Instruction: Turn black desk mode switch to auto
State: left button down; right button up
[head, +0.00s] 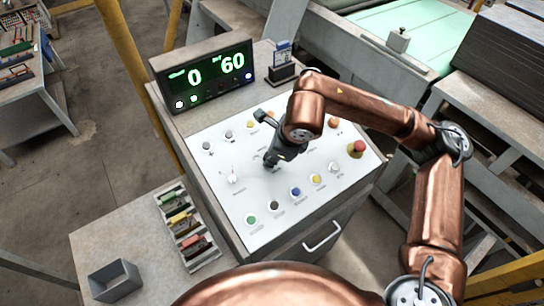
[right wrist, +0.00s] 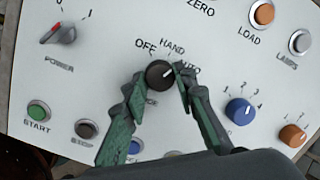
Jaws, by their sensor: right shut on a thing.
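The black mode switch (right wrist: 158,74) is a round knob on the white sloping desk panel, with OFF, HAND and AUTO printed around its top. Its white pointer mark leans to the upper right, toward the AUTO side; the finger partly covers that label. My right gripper (right wrist: 155,88) has one finger on each side of the knob and is shut on it. In the head view my right gripper (head: 272,160) reaches down to the middle of the panel and hides the knob. My left gripper is not in view.
Around the knob are a red-marked power switch (right wrist: 57,34), a green start button (right wrist: 38,110), a blue knob (right wrist: 240,110) and orange knobs (right wrist: 292,135). A display (head: 205,76) reading 0 and 60 stands behind.

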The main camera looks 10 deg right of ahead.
jog(key=m+b, duration=0.1)
jog(key=m, duration=0.4)
jog(key=shift+a+h+b, duration=0.1)
jog(key=shift+h+b, duration=0.2)
jog(key=shift+b, duration=0.1)
jog(key=shift+c, duration=0.2)
jog(key=shift+r+m, duration=0.1)
jog(key=shift+m, duration=0.2)
jog(key=o, duration=1.2)
jog(key=shift+c, duration=0.2)
jog(key=v, duration=1.2)
jog(key=shift+s, duration=0.1)
